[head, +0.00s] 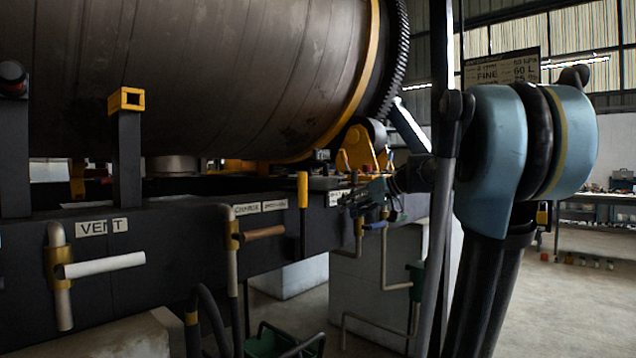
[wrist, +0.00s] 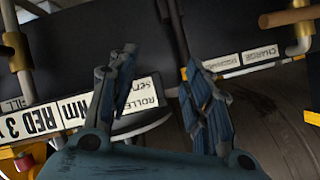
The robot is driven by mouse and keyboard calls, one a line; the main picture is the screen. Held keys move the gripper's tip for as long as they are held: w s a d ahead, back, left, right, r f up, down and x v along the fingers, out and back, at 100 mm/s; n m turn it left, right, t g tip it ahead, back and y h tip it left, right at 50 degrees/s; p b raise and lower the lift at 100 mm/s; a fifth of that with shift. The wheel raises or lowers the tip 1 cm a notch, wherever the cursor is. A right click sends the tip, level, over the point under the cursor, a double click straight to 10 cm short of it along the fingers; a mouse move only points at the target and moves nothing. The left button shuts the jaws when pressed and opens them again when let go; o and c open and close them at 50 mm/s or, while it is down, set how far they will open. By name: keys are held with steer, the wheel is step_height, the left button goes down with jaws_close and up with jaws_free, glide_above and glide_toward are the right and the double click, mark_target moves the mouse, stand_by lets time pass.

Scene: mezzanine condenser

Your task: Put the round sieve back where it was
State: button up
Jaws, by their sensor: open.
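I cannot make out a round sieve for certain in either view. My gripper (head: 352,198) is at the front of the dark beam under the big drum, near the middle of the head view. In the wrist view my gripper (wrist: 158,64) has its two blue ribbed fingers spread apart, with nothing held between them. A white label plate (wrist: 62,118) with black lettering lies behind the left finger. Pale curved edges show behind the label plates, but I cannot tell what they belong to.
A dark beam (head: 160,255) carries a white-handled valve (head: 103,264) by the VENT label and a brown-handled valve (head: 262,233). A large drum (head: 220,75) lies above. Pipes and a green container (head: 268,341) are below. Open floor (head: 575,300) lies at right.

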steer(key=w+d+r+n+t+y, duration=0.1)
steer(key=w+d+r+t+y, duration=0.2)
steer(key=w+r, duration=1.1)
glide_toward(311, 165)
steer(key=shift+w+a+y, duration=0.3)
steer(key=shift+w+a, duration=0.15)
steer(key=shift+w, duration=0.35)
steer(key=shift+f+x, duration=0.1)
steer(key=shift+x, duration=1.45)
steer(key=shift+f+x, duration=0.15)
steer(key=shift+x, duration=1.35)
steer(key=shift+d, duration=0.1)
jaws_close()
